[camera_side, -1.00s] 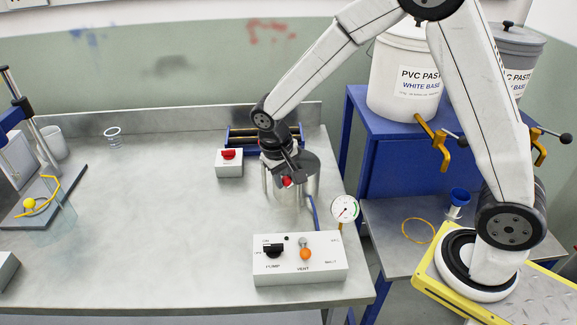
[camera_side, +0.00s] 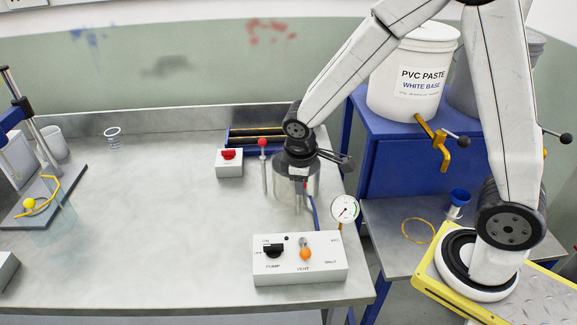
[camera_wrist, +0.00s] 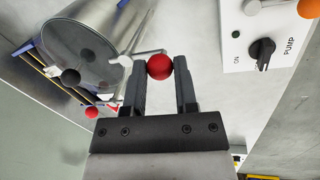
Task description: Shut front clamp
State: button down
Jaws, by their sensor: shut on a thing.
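The front clamp's red ball knob (camera_wrist: 160,67) sits between the fingertips of my gripper (camera_wrist: 160,70) in the wrist view. My gripper is shut on it. A pale metal piece of the front clamp (camera_wrist: 148,54) shows beside the knob, close to the rim of the steel chamber (camera_wrist: 118,22). In the side view, my gripper (camera_side: 303,180) is low at the front of the chamber (camera_side: 282,178) and hides most of the clamp. Whether the clamp presses on the lid cannot be told. The clear lid (camera_wrist: 80,55) lies on the chamber.
Another red knob (camera_side: 262,142) stands on an upright rod left of the chamber. The pump and vent box (camera_side: 300,262) is in front, with a gauge (camera_side: 345,208) to the right. A red-button box (camera_side: 229,165) stands behind left.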

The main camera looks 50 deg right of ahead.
jog(key=shift+s+d+n, duration=0.1)
jog(key=shift+n, duration=0.2)
jog(key=shift+c, duration=2)
grip_release()
jog(key=shift+r, duration=0.15)
notch_tip(320, 180, up, 7)
jog(key=a, duration=0.1)
jog(key=shift+s+r, duration=0.2)
jog(key=shift+s, duration=0.2)
jog(key=shift+a, duration=0.1)
jog(key=s+d+f+m+t+y, duration=0.1)
jog(key=s+d+f+m, duration=0.1)
jog(key=s+f+m, duration=0.3)
jog(key=s+m, duration=0.2)
jog(key=s, duration=0.1)
jog(key=shift+y, duration=0.4)
